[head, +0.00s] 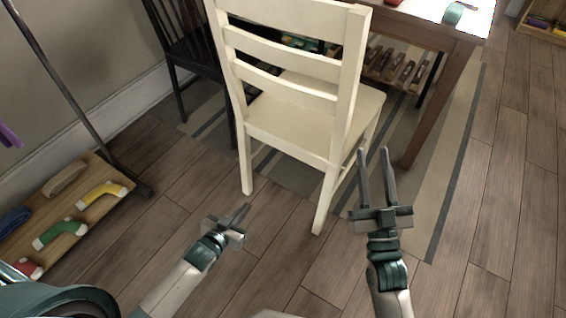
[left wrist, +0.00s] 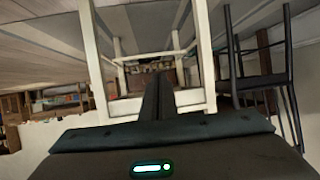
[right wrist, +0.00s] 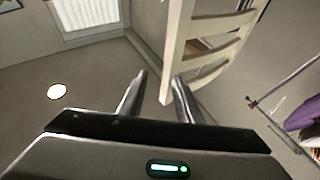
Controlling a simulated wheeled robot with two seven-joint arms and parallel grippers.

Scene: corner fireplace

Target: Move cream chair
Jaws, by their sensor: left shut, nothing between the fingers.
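The cream chair (head: 300,105) stands on the wood floor in the head view with its slatted back toward me. In the left wrist view the shut fingers (left wrist: 157,80) show against the chair's frame (left wrist: 205,60). My right gripper (head: 373,152) is open, just right of the chair's near right leg. In the right wrist view, the chair's back post (right wrist: 175,50) appears between the open fingers (right wrist: 160,85); I cannot tell whether it touches them.
A brown table (head: 440,50) stands behind the chair, at the right. A dark chair (head: 190,45) stands behind at the left. A wooden board (head: 65,205) with colored items lies at the left near a dark pole (head: 70,95). The floor at front right is clear.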

